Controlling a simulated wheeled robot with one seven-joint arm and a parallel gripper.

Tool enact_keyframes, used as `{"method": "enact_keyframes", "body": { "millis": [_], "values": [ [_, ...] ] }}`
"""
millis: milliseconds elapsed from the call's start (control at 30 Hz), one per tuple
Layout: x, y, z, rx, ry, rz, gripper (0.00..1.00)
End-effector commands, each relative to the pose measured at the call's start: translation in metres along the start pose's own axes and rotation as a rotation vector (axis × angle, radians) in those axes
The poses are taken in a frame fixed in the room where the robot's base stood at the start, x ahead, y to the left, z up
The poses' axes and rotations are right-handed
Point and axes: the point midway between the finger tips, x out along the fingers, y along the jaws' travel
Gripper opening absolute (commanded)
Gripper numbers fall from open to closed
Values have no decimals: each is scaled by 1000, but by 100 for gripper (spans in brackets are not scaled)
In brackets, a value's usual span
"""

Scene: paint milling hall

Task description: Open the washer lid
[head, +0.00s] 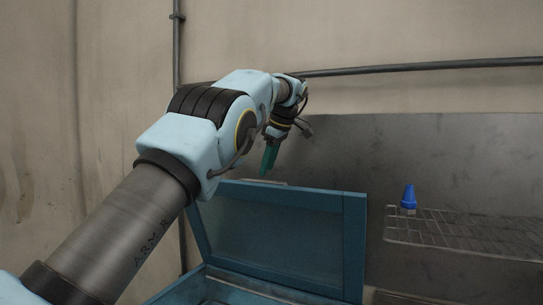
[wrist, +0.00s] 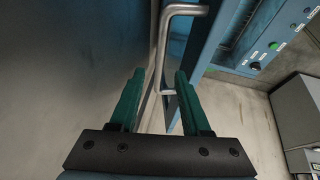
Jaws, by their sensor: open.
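The blue washer lid (head: 270,235) stands raised and steeply tilted above the blue washer body (head: 215,285) in the head view. A bent metal handle (wrist: 163,45) shows in the wrist view, with its near end between the green fingers. Part of what looks like this handle shows at the lid's top edge in the head view (head: 278,183). My gripper (head: 266,165) is just above the lid's top edge, its green fingers pointing down. In the wrist view my gripper (wrist: 162,78) is open, with the fingers apart on either side of the handle; I cannot tell whether they touch it.
A wall pipe (head: 430,66) runs behind. A panel with buttons (wrist: 265,55) and a grey cabinet (wrist: 298,110) show at right in the wrist view.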

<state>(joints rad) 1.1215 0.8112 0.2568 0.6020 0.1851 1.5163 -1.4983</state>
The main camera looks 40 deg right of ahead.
Motion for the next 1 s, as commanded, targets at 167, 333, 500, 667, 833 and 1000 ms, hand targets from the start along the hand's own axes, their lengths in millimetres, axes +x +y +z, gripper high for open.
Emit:
{"method": "enact_keyframes", "body": {
  "millis": [167,333,500,667,833,1000],
  "values": [
    [-32,1,0,0,0,1,47],
    [-45,1,1,0,0,-1,47],
    [-50,0,1,1,0,-2,47],
    [-50,0,1,1,0,-2,47],
    [-50,0,1,0,0,-2,47],
    [-50,0,1,1,0,-2,47]
  ]
}}
